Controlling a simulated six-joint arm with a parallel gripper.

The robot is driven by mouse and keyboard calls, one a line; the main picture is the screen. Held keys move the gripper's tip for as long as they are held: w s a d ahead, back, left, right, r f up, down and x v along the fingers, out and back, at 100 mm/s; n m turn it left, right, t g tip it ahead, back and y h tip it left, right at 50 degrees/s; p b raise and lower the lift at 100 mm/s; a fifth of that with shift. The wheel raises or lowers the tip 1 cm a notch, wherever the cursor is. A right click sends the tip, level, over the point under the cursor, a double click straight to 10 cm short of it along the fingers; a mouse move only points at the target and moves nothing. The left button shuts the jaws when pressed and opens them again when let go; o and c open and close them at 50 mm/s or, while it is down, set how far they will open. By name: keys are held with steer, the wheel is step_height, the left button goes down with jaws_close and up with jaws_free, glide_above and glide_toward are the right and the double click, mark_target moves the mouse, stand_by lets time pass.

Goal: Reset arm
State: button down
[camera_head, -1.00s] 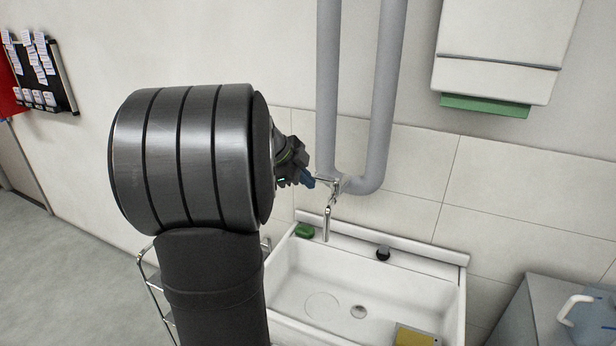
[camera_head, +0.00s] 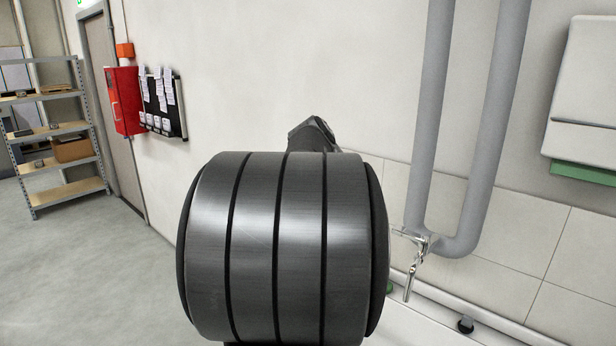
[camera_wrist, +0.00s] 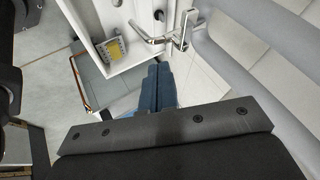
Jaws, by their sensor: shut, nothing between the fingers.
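My gripper (camera_wrist: 157,84) shows in the wrist view as two blue fingers closed together, with nothing between them. It is in the air, apart from the metal tap (camera_wrist: 165,38) that shows just above the fingers in that picture. In the head view my own dark arm joint fills the middle and hides the gripper. The tap (camera_head: 412,262) shows there to the right of my arm.
Grey pipes (camera_head: 430,110) run down the wall behind the tap. The white sink (camera_wrist: 92,20) holds a yellow sponge-like item (camera_wrist: 113,50). A dispenser (camera_head: 585,95) hangs at the right. A red cabinet (camera_head: 124,100), a noticeboard (camera_head: 165,103) and a shelf rack (camera_head: 60,130) stand left; floor there is free.

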mark_target(410, 235)
steer(key=w+d+f, duration=0.4)
steer(key=d+f, duration=0.4)
steer(key=shift+d, duration=0.35)
